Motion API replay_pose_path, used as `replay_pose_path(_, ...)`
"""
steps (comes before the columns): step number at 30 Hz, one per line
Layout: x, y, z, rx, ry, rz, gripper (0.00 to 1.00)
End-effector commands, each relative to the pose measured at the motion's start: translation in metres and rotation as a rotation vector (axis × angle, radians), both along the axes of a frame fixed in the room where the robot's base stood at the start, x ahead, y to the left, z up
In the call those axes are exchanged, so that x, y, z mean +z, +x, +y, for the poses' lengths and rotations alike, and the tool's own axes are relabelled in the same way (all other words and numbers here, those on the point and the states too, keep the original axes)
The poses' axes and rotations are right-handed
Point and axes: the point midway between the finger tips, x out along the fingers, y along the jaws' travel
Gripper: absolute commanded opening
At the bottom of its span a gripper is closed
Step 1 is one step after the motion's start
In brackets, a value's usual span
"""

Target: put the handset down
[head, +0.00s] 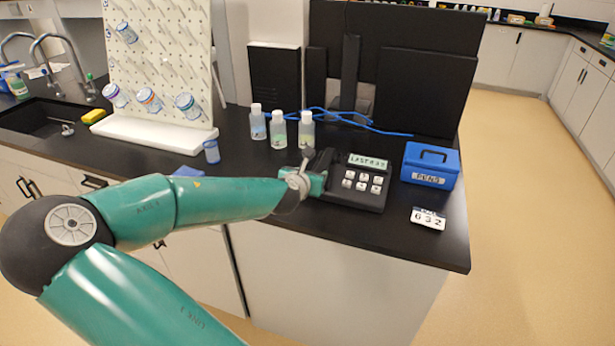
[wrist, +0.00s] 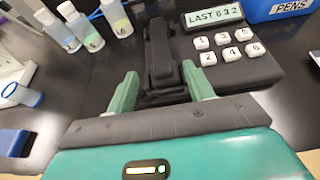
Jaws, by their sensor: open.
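The black desk phone (head: 357,201) sits on the dark counter, with a display reading "LAST 632" and several white keys; its keypad side also shows in the wrist view (wrist: 262,70). The black handset (wrist: 159,50) lies lengthwise along the phone's left side, apparently on its cradle; whether it is fully seated I cannot tell. My gripper (wrist: 162,88) is open, its two green fingers either side of the handset's near end, with dark space showing between. In the head view my gripper (head: 318,178) is at the phone's left edge and hides much of the handset.
Three bottles (head: 279,130) stand behind, near a blue cable (head: 345,118).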

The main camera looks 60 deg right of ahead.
Motion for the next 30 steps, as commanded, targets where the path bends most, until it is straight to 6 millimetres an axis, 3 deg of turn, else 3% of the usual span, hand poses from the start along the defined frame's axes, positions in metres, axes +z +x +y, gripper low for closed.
replay_pose_path(9, 0.011, -0.004, 0.027, 0.001, 0.000, 0.001, 0.52)
replay_pose_path(30, 0.012, -0.005, 0.029, 0.000, 0.000, 0.001, 0.52)
